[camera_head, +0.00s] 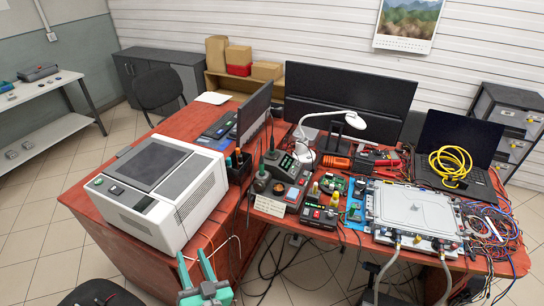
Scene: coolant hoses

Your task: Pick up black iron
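I cannot single out the black iron with certainty at this size. A dark upright piece like an iron in its stand (262,178) is among the soldering equipment on the red desk, left of the white lamp. My gripper (191,252), with teal fingers, is at the bottom edge, in front of the desk and below the white box-shaped machine. Its two fingers are apart with nothing seen between them. It is well away from the soldering equipment. The rest of my gripper is cut off by the picture edge.
A black tool cup (238,165), monitors, a white lamp (306,153), red-and-black devices (318,216) and a silver unit (415,210) with hoses crowd the right side. Cables hang below.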

